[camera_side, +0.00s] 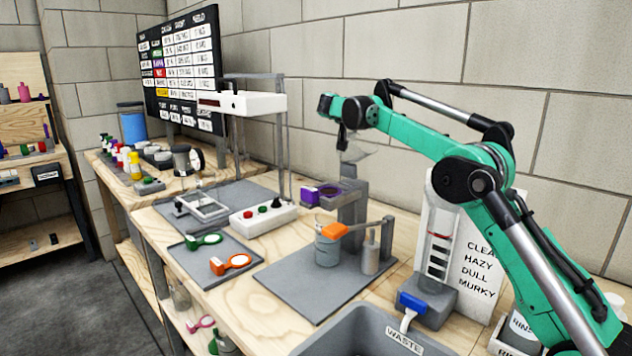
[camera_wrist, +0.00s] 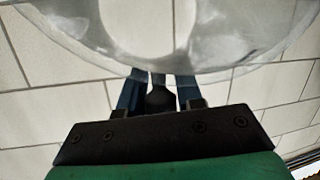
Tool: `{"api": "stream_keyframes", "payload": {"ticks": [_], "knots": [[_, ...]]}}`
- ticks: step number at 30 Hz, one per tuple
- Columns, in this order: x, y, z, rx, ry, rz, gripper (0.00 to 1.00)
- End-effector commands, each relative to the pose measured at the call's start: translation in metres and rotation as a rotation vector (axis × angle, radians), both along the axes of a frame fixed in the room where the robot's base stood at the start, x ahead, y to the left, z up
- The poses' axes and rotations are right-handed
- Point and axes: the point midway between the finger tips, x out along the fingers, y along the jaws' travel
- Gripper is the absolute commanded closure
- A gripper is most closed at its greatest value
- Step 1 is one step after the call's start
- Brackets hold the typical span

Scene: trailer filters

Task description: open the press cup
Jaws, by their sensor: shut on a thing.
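My gripper (camera_side: 342,138) is raised above the grey press stand (camera_side: 352,208). In the wrist view its two fingers (camera_wrist: 161,88) are shut on a dark knob (camera_wrist: 160,99) joined to a clear, round, lid-like piece (camera_wrist: 235,40). The clear piece shows faintly in the side view (camera_side: 358,152), above the stand's top and seemingly apart from it. A purple-and-dark ring holder (camera_side: 322,195) sits at the stand. Below it is a grey cup (camera_side: 327,252) beside an orange-handled lever (camera_side: 336,231). I cannot tell which of these is the press cup.
Handled rings, green (camera_side: 204,241) and orange (camera_side: 231,263), lie on a grey mat to the left. A white button box (camera_side: 263,219) stands behind them.

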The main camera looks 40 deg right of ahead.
Motion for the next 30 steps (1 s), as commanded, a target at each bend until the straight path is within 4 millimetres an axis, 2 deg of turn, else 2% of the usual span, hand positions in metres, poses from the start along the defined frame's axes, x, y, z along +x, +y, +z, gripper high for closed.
{"api": "stream_keyframes", "payload": {"ticks": [11,12,14,23,26,30], "knots": [[-0.001,-0.001,-0.002,0.004,0.002,-0.004,1.0],[-0.001,-0.001,-0.002,0.004,0.002,-0.004,0.58],[0.0,-0.001,-0.002,0.003,0.002,-0.003,0.41],[0.0,0.0,-0.001,0.002,0.001,0.0,0.41],[-0.001,0.007,0.001,0.002,0.001,0.0,0.41],[-0.005,0.026,0.006,0.001,0.002,0.001,0.41]]}}
